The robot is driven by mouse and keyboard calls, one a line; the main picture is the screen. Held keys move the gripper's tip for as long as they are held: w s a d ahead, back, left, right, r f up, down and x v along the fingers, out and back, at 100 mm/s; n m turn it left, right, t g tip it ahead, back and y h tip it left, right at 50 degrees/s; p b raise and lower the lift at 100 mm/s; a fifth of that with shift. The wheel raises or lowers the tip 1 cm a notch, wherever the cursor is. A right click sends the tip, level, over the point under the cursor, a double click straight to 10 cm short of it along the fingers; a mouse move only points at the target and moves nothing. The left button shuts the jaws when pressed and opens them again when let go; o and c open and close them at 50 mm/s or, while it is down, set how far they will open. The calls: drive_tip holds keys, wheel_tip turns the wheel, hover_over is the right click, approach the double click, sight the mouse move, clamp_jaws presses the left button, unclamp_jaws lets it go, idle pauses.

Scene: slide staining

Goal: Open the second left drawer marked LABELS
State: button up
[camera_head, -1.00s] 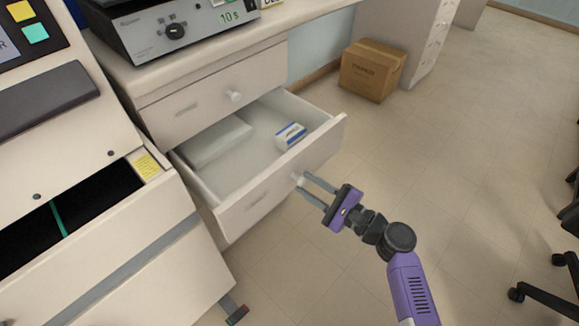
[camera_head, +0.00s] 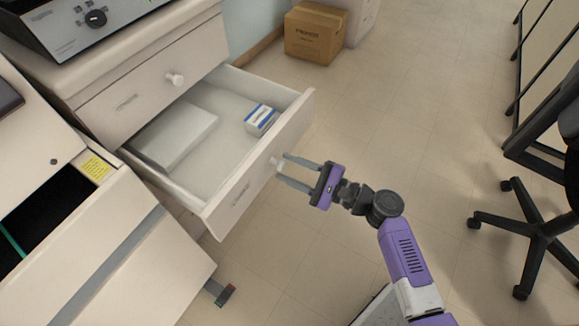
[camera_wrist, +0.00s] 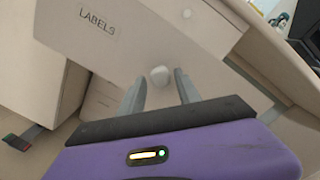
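The LABELS drawer (camera_head: 262,178) is pulled well out below a closed drawer. Its label plate (camera_wrist: 97,19) shows in the wrist view. Inside lie a flat pale block (camera_head: 176,137) and a small blue-and-white box (camera_head: 261,119). My gripper (camera_head: 283,167) is in front of the drawer face, its two fingers apart. The round white knob (camera_wrist: 160,76) sits between the fingertips in the wrist view, with gaps on both sides. In the head view the knob (camera_head: 275,162) is right at the fingertips.
The closed upper drawer (camera_head: 150,88) has its own knob (camera_head: 175,79). An open slanted cabinet (camera_head: 110,240) stands at left. A cardboard box (camera_head: 315,33) is on the floor at the back. An office chair (camera_head: 530,225) stands at right. The floor between is clear.

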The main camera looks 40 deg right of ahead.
drive_tip(key=shift+o, duration=0.4)
drive_tip(key=v, duration=0.7)
drive_tip(key=shift+s+p, duration=0.35)
drive_tip(key=shift+p, duration=0.05)
drive_tip(key=shift+d, duration=0.15)
